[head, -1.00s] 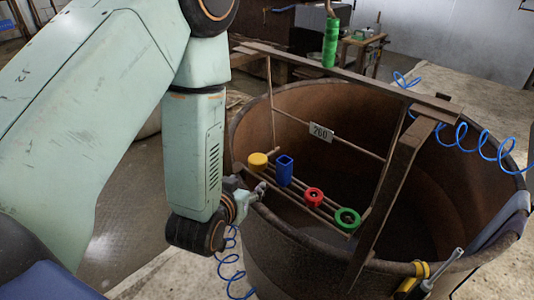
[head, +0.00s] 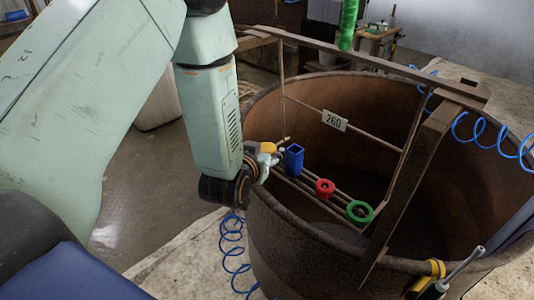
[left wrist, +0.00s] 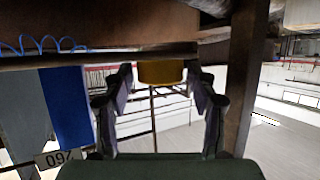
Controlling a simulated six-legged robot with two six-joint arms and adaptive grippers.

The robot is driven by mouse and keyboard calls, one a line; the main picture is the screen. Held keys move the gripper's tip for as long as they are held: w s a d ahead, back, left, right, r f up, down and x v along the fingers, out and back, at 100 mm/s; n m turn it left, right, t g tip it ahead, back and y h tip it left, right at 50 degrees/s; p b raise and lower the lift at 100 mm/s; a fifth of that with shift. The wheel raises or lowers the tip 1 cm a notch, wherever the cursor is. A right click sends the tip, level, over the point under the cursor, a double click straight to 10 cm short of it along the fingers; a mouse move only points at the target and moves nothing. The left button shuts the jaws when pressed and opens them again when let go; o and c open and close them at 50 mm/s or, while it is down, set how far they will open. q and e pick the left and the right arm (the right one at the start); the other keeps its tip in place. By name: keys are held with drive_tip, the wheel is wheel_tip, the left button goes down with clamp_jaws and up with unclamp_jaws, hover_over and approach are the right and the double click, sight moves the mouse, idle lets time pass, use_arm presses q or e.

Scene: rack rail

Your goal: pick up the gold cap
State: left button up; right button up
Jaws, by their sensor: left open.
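The gold cap (head: 268,147) is at the left end of a thin rail rack (head: 309,191) inside the rim of a big rusty drum. My left gripper (head: 270,157) is at the cap and partly hides it. In the left wrist view, the gold cap (left wrist: 161,72) shows between the tips of the two open fingers (left wrist: 160,84), with a gap on each side. Whether a finger touches it in depth, I cannot tell. My right gripper is not in view.
Right of the cap on the rack are a blue square cup (head: 294,158), a red ring (head: 325,187) and a green ring (head: 359,211). A 260 tag (head: 334,120) hangs on a bar behind. The drum (head: 300,240) and a rusty upright (head: 408,185) bound the space.

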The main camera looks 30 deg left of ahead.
use_arm(q)
drive_tip(key=c, duration=0.8)
